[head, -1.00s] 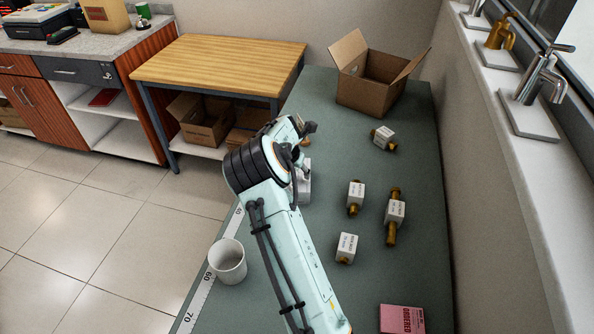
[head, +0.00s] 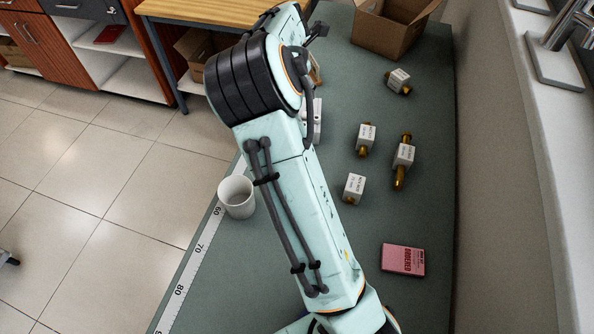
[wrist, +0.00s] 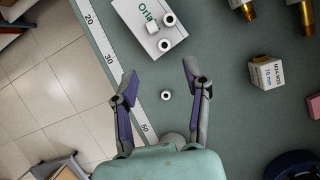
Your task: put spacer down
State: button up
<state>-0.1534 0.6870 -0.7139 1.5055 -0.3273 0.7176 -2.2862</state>
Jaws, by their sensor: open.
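In the wrist view, my gripper (wrist: 160,74) is open, with its two fingers spread above the green bench top. A small white ring-shaped spacer (wrist: 165,95) shows between the fingers, apart from both, and appears to rest on the bench beside the ruler strip. More small white ring-like pieces (wrist: 167,19) sit on or at a white lettered box (wrist: 145,20) beyond the fingertips. In the head view my arm hides the gripper and the spacer; only part of the white box (head: 317,122) shows.
A white mug (head: 237,196) stands near the bench's left edge by the ruler (head: 185,280). Several brass fittings with white labelled blocks (head: 403,155) lie to the right. A pink box (head: 403,259) lies nearer, and an open cardboard box (head: 385,35) stands at the back.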

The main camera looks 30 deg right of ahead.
jog(key=s+a+r+m+g+y, duration=0.1)
jog(key=s+a+r+m+y, duration=0.15)
jog(key=s+a+m, duration=0.65)
jog(key=s+a+r+m+y, duration=0.2)
jog(key=s+a+r+m, duration=0.3)
jog(key=s, duration=0.5)
jog(key=s+a+f+m+g, duration=0.1)
jog(key=s+a+m, duration=0.1)
jog(key=s+m, duration=0.3)
jog(key=s+a+f+m, duration=0.1)
jog(key=s+m, duration=0.3)
jog(key=s, duration=0.5)
jog(key=shift+s+a+f+m+g, duration=0.15)
jog(key=shift+s+a+m+g, duration=0.2)
jog(key=shift+a, duration=0.55)
